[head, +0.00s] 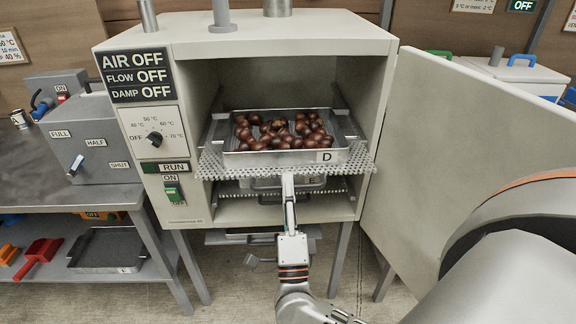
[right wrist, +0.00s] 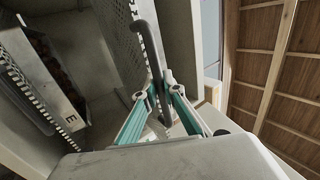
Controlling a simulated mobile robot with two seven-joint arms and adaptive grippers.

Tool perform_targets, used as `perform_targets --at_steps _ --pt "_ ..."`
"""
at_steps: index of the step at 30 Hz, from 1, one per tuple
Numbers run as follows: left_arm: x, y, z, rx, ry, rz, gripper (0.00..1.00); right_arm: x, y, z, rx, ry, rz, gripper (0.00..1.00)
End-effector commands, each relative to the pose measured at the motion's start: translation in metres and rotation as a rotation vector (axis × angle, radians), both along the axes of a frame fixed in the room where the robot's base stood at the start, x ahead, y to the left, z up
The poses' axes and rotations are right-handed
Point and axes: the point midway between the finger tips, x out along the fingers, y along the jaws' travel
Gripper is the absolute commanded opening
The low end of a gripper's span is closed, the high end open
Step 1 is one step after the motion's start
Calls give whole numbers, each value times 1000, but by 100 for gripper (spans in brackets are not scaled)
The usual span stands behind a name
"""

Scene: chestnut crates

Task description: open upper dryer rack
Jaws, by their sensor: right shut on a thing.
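The upper dryer rack (head: 364,160) is a perforated metal shelf in the open dryer (head: 165,38). Its front edge sticks out a little past the dryer's front. On it sits a metal tray labelled D (head: 341,155), filled with brown chestnuts (head: 280,130). My right gripper (head: 289,186) is at the middle of the rack's front edge. In the right wrist view its teal-padded fingers (right wrist: 160,104) are shut on the grey bar handle (right wrist: 147,45) of the rack. The perforated rack (right wrist: 122,40) shows beside it. My left gripper is not in view.
The dryer door (head: 455,150) stands wide open at the right. A grey bench (head: 110,197) with a control box stands at the left. Floor shows in front of the dryer.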

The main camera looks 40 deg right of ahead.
Motion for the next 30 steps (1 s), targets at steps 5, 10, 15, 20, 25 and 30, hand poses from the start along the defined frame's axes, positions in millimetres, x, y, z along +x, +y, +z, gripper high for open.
perform_targets --at_steps 5,10,15,20,25,30 --pt "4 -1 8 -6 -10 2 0 -37 23 -1 5 4 2 0" --pt "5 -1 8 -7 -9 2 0 -63 39 -1 3 3 2 0" --pt "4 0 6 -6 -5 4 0 -79 49 -1 3 3 2 0" --pt "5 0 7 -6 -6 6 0 -86 53 -1 1 3 2 0" --pt "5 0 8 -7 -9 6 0 -88 54 -2 1 3 2 0" --pt "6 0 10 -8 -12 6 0 -87 54 -2 1 3 2 0"
